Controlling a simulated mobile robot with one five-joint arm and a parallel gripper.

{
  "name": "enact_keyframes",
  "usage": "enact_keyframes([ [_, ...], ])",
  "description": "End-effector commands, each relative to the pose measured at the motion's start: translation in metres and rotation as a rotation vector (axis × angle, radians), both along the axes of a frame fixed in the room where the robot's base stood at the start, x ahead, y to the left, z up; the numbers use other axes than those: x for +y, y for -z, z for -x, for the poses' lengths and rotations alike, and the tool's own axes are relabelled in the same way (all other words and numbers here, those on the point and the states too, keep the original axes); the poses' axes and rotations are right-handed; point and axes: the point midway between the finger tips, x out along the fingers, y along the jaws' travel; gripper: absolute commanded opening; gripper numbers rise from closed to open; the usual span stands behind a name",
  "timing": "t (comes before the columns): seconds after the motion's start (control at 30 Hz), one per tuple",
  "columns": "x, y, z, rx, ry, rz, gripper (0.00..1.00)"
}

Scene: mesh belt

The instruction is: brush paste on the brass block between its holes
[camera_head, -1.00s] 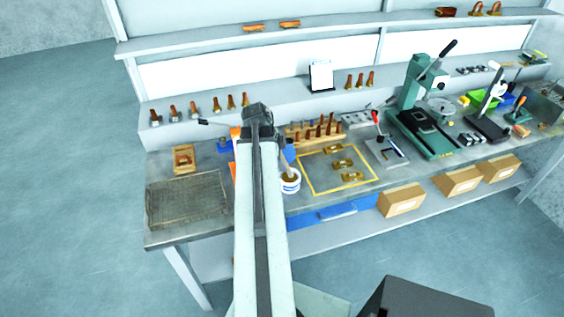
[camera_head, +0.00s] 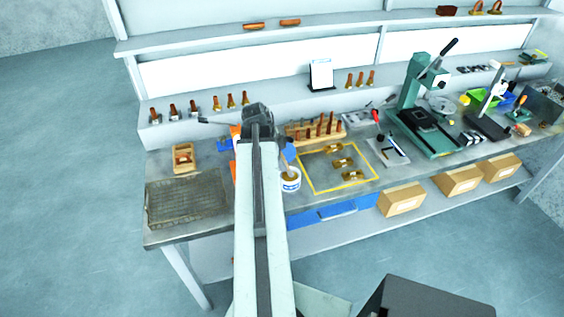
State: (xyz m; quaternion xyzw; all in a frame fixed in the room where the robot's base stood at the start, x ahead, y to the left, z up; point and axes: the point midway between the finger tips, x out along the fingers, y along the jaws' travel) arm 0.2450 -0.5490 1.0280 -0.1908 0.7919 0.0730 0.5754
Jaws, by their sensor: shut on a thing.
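Three small brass blocks (camera_head: 343,162) lie in a slanting row inside a yellow-outlined square on the bench. Their holes are too small to make out. A white cup (camera_head: 291,184) with a blue band and tan paste stands just left of the square. My gripper (camera_head: 281,143) is mostly hidden behind my own arm, above and beside the cup. It is shut on a brush (camera_head: 286,166), which slants down to the cup's mouth. I cannot tell whether the bristles touch the paste.
A wooden rack (camera_head: 316,132) of upright brown-handled tools stands behind the square. A wire mesh tray (camera_head: 187,201) lies at the left end, with a wooden box (camera_head: 184,157) behind it. A green press (camera_head: 424,118) stands to the right. Orange and blue items are partly hidden by my arm.

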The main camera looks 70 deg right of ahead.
Motion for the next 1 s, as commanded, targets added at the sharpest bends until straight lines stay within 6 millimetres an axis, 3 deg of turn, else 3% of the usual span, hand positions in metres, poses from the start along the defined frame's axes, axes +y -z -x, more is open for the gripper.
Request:
enact_keyframes([
  [0.57,0.001,0.0,0.0,-0.001,0.001,-0.003,0.0],
  [1.0,0.0,-0.04,0.0,-0.001,0.0,-0.001,0.0],
])
